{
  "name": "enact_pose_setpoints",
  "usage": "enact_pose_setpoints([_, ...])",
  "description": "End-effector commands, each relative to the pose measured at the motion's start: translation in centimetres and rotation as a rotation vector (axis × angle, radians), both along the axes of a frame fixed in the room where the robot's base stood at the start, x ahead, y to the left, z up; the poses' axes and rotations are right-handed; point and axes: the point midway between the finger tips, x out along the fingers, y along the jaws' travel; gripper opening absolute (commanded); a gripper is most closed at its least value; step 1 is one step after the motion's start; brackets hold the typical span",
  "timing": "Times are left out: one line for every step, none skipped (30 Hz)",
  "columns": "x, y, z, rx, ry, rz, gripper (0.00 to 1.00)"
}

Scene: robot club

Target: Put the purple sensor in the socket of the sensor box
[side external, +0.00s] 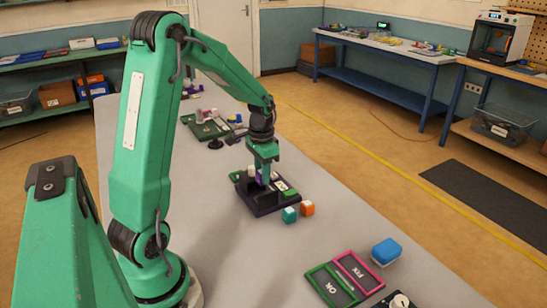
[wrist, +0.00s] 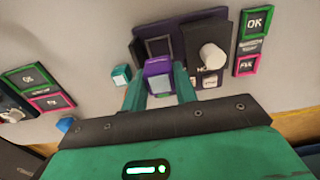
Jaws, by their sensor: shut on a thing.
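The purple sensor (wrist: 158,68), with a pale face, is between the two green fingers of my gripper (wrist: 160,88) in the wrist view. In the side view my gripper (side external: 262,178) points down over the dark sensor box (side external: 268,204), with a bit of purple sensor (side external: 259,180) showing between its fingers. In the wrist view the box (wrist: 188,32) has a square, grey-edged socket (wrist: 158,46) just beyond the sensor. The sensor overlaps the socket's near edge in the picture; I cannot tell whether they touch. A white knob (wrist: 212,57) stands on the box.
A teal cube (side external: 290,214) and an orange cube (side external: 307,208) sit beside the box. Green and pink trays (side external: 330,285) and a blue block (side external: 386,252) lie nearer the camera. A green board (side external: 208,129) with parts lies behind.

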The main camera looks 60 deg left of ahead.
Motion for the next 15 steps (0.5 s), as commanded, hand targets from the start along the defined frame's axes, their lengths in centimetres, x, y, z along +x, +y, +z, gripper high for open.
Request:
enact_pose_setpoints([0.0, 0.0, -0.1, 0.0, 0.001, 0.0, 0.07])
enact_pose_setpoints([0.0, 0.0, -0.2, -0.001, 0.001, 0.0, 0.07])
enact_pose_setpoints([0.0, 0.0, -0.3, -0.001, 0.001, 0.0, 0.07])
enact_pose_setpoints([0.0, 0.0, -0.4, -0.001, 0.002, 0.0, 0.07])
enact_pose_setpoints([0.0, 0.0, -0.5, -0.001, 0.002, 0.0, 0.07])
enact_pose_setpoints([0.0, -0.1, -0.7, -0.001, 0.002, 0.0, 0.07])
enact_pose_setpoints([0.0, -0.1, -0.9, -0.001, 0.002, 0.0, 0.07])
enact_pose_setpoints([0.0, -0.1, -1.0, -0.001, 0.002, 0.0, 0.07])
enact_pose_setpoints([0.0, -0.1, -1.3, -0.001, 0.002, 0.0, 0.07])
enact_pose_setpoints([-0.1, -0.1, -1.5, -0.002, 0.003, 0.0, 0.07])
enact_pose_setpoints([-0.1, -0.1, -1.7, -0.002, 0.003, 0.0, 0.07])
enact_pose_setpoints([-0.1, -0.1, -1.9, -0.002, 0.003, 0.001, 0.07])
enact_pose_setpoints([-0.1, -0.1, -2.1, -0.001, 0.002, 0.0, 0.07])
enact_pose_setpoints([0.0, -0.1, -2.3, -0.001, 0.002, 0.001, 0.07])
enact_pose_setpoints([0.0, -0.1, -2.6, -0.001, 0.002, 0.001, 0.07])
